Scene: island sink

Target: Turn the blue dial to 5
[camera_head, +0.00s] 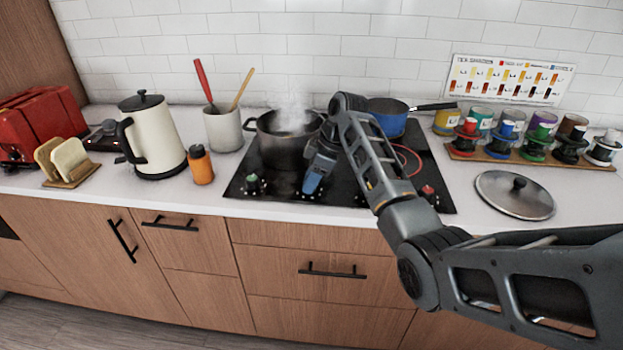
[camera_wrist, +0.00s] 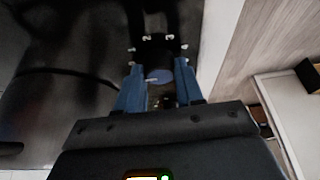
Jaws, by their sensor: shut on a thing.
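The black cooktop (camera_head: 240,178) also has a green dial (camera_head: 253,182) at left and a red dial (camera_head: 428,190) at right. A steaming dark pot (camera_head: 285,150) stands behind my gripper, and a blue pan (camera_head: 387,122) behind my arm. A lid (camera_head: 515,195) lies on the right counter.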

